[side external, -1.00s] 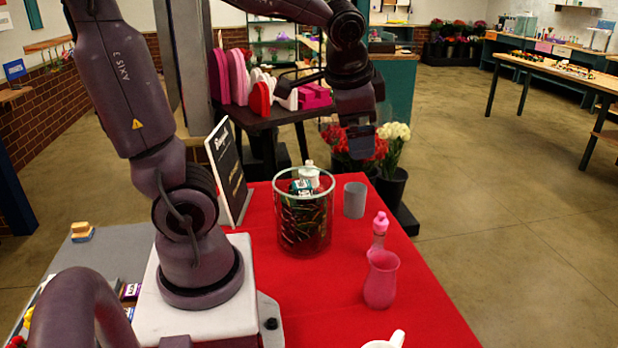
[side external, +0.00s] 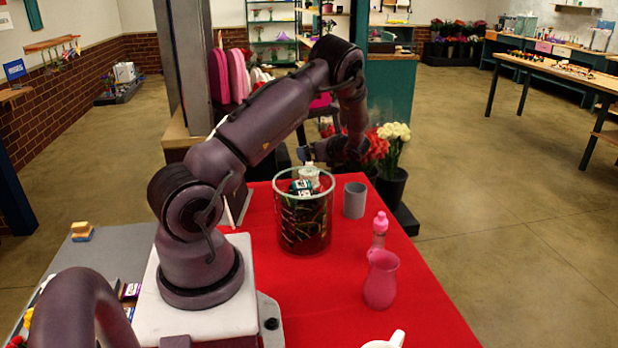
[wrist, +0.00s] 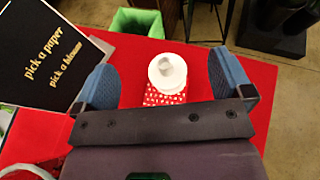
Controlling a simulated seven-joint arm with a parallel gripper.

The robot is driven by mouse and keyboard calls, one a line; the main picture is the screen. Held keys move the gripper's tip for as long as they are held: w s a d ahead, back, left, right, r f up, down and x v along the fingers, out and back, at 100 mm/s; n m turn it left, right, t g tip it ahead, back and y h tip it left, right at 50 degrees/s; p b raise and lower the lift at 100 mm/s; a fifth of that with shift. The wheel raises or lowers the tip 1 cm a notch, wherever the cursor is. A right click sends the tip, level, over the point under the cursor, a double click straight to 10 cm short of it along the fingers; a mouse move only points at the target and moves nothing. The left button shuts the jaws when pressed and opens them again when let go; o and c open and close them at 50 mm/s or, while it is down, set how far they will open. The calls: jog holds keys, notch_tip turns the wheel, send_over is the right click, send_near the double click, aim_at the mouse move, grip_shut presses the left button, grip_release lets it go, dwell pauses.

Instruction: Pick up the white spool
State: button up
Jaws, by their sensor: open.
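The white spool (wrist: 167,72) is round, with a raised hub on top. In the wrist view it lies between my two blue fingertips, above or against a red and white patterned item (wrist: 165,96). What looks like the spool (side external: 310,172) shows in the side view behind the glass container's rim, its lower part hidden. My gripper (wrist: 165,80) is open, with the fingers apart on either side of the spool and nothing held. In the side view my gripper (side external: 325,153) hangs close above and behind the glass container; contact with the spool cannot be told.
A glass container (side external: 304,225) with dark contents stands close by. A grey cup (side external: 354,201), a pink bottle (side external: 377,240) and a pink vase (side external: 381,281) are to its right on the red table (side external: 330,300). A black sign (wrist: 45,58) stands left, and a green-lined bin (wrist: 138,22) beyond the edge.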

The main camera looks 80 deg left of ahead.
notch_tip(320, 180, down, 6)
jog(key=shift+f, duration=0.15)
jog(key=x, duration=0.5)
jog(key=shift+f, duration=0.35)
jog(key=c, duration=1.1)
jog(key=shift+r, duration=0.1)
